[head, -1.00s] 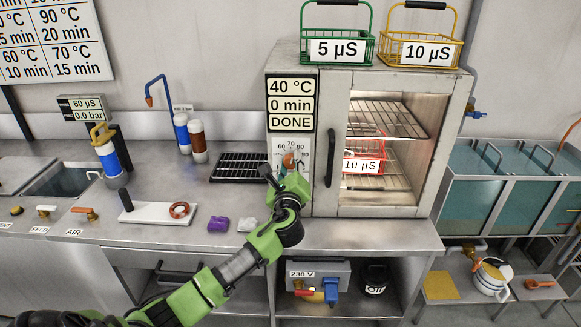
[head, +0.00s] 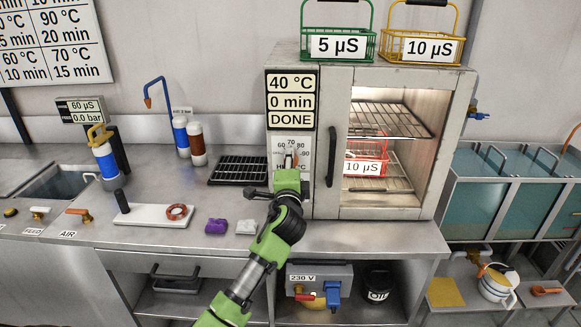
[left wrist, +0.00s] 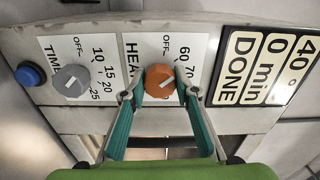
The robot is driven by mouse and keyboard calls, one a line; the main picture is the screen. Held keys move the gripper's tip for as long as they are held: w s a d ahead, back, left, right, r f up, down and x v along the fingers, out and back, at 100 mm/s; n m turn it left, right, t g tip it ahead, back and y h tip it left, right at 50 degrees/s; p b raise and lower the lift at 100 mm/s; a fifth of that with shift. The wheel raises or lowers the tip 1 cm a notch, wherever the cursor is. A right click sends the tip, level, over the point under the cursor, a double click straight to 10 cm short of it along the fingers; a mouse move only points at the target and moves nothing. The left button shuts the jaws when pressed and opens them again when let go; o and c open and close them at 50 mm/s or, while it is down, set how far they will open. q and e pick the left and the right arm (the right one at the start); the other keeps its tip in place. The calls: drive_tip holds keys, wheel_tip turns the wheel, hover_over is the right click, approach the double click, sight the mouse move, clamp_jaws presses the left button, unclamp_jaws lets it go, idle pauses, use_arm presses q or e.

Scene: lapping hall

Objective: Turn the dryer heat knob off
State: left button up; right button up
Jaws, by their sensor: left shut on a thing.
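The dryer (head: 338,80) stands on the bench with its heat dial on the front panel, under a display reading 40 °C, 0 min, DONE. In the left wrist view the orange heat knob (left wrist: 160,81) has a white pointer mark; its dial shows OFF, 60 and 70. My left gripper (head: 290,160) is at the dial in the head view and hides most of the knob. In the left wrist view its teal fingers (left wrist: 160,98) are shut on the knob, one on each side. The exact pointer setting is hard to read. My right gripper is not in view.
A grey timer knob (left wrist: 71,81) and a blue button (left wrist: 30,74) sit beside the heat dial. The dryer's black door handle (head: 331,157) is just right of my gripper. A black rack (head: 238,169) lies left on the bench. A red basket (head: 366,158) is inside the dryer.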

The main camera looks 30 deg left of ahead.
use_arm(q)
drive_tip(key=n, duration=0.2)
drive_tip(key=n+b, duration=0.1)
drive_tip(key=n, duration=0.1)
drive_tip(key=shift+f+n, duration=0.2)
drive_tip(key=shift+n, duration=0.1)
drive_tip(key=shift+n+b, duration=0.6)
drive_tip(key=shift+n, duration=1.3)
drive_tip(key=o, duration=1.1)
drive_tip(key=shift+r, duration=0.1)
drive_tip(key=v, duration=1.2)
drive_tip(key=shift+s, duration=0.1)
